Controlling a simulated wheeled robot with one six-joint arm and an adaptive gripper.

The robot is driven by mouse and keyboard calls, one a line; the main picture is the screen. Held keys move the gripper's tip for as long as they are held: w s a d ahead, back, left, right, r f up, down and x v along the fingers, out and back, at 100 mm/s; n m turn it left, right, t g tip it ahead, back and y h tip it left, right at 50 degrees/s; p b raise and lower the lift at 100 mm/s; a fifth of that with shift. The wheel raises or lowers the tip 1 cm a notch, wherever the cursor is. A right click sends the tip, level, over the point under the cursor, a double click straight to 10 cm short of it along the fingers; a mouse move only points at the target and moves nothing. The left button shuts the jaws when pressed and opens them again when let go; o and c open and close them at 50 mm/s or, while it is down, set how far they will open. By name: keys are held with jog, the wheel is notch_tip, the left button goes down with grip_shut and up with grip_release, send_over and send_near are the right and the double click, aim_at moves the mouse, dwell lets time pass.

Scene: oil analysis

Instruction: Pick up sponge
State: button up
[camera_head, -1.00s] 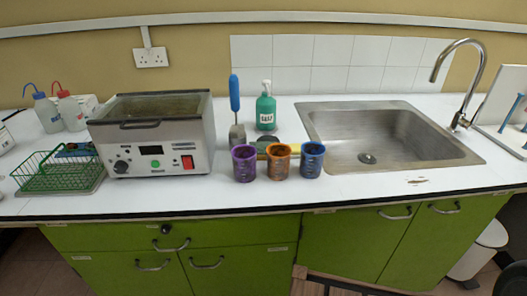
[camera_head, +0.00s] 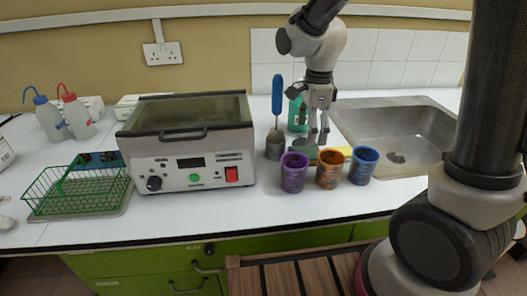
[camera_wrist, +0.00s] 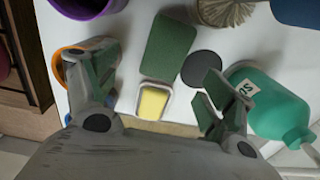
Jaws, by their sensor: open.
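A green flat rectangular pad (camera_wrist: 169,48) and a small yellow block with a pale rim (camera_wrist: 154,101) lie end to end on the white counter; I cannot tell which is the sponge. In the head view the yellow block (camera_head: 346,151) shows partly behind the orange and blue cups. My gripper (camera_head: 318,140) points down behind the cups. In the wrist view its fingers (camera_wrist: 160,85) are apart, on either side of the pad and block, with nothing held between them.
Purple (camera_head: 294,173), orange (camera_head: 329,170) and blue (camera_head: 363,166) cups stand in front. A blue-handled brush (camera_head: 277,97), a green bottle (camera_wrist: 268,105) and a dark disc (camera_wrist: 201,69) are close by. The water bath (camera_head: 190,150) is left; the sink (camera_head: 395,130) is right.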

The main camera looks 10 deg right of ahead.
aim_at(303, 152)
jog(key=shift+w+a+f+m, duration=0.15)
jog(key=shift+w+a+f, duration=0.05)
jog(key=shift+a+f, duration=0.3)
jog(key=shift+w+a+f+m, duration=0.15)
jog(key=shift+a+f, duration=0.2)
jog(key=shift+a, duration=0.1)
jog(key=f, duration=0.7)
jog(key=shift+w+d, duration=0.1)
jog(key=shift+d, duration=0.1)
jog(key=shift+r, duration=0.1)
jog(key=c, duration=0.8)
